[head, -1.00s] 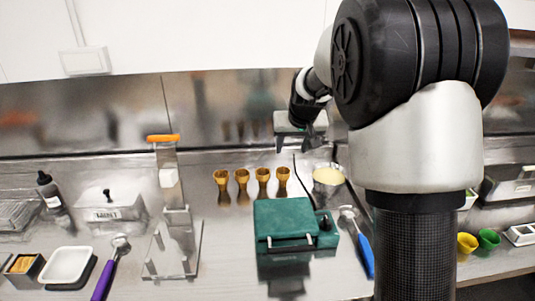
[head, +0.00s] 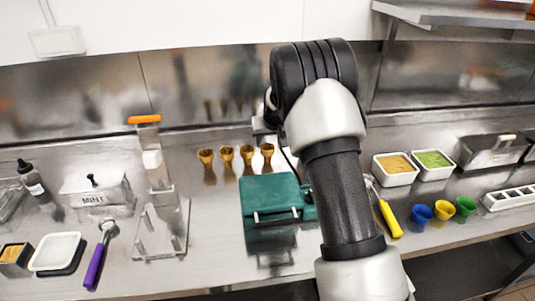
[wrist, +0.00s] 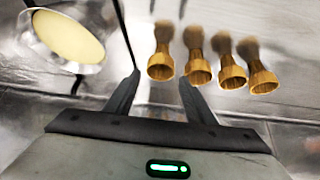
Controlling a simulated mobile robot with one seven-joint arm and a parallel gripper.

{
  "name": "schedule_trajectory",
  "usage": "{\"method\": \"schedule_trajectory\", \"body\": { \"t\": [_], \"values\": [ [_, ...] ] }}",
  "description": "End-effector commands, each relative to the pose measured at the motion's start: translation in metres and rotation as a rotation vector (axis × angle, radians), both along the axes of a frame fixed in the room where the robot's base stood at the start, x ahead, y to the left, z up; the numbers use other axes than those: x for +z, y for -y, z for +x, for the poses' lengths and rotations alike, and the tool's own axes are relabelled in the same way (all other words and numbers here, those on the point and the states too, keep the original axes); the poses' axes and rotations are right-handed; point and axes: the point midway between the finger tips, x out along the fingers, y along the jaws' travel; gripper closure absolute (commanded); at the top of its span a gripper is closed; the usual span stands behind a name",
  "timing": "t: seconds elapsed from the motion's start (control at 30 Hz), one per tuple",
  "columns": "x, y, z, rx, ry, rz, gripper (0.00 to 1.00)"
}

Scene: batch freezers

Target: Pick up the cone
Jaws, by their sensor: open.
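Several brown-gold waffle cones stand in a row on the steel counter, in front of the metal back wall. In the head view they run from the leftmost cone (head: 206,157) to the rightmost cone (head: 267,152). In the wrist view the row crosses the upper right, and one cone (wrist: 161,67) appears between the fingertips of my gripper (wrist: 158,80). My gripper is open and empty. In the head view my arm hides most of it, just right of the row. Contact with a cone cannot be told.
A green box (head: 270,200) stands in front of the cones. A round bowl with pale yellow content (wrist: 68,38) is left of my gripper in the wrist view. A clear stand (head: 162,225) is at left. Topping bins (head: 433,164) and coloured cups (head: 443,210) are at right.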

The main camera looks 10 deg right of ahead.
Motion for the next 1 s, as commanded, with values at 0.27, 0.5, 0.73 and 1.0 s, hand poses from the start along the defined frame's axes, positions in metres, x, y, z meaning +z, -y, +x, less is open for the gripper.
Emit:
{"method": "schedule_trajectory", "body": {
  "t": [0.27, 0.5, 0.73, 1.0],
  "values": [
    [-0.032, 0.000, 0.022, 0.001, -0.002, -0.001, 0.51],
    [-0.041, -0.001, 0.028, 0.001, 0.000, -0.001, 0.51],
    [-0.041, -0.001, 0.028, 0.001, 0.000, 0.001, 0.71],
    [-0.040, -0.001, 0.028, 0.001, 0.000, 0.001, 0.81]
  ]
}}
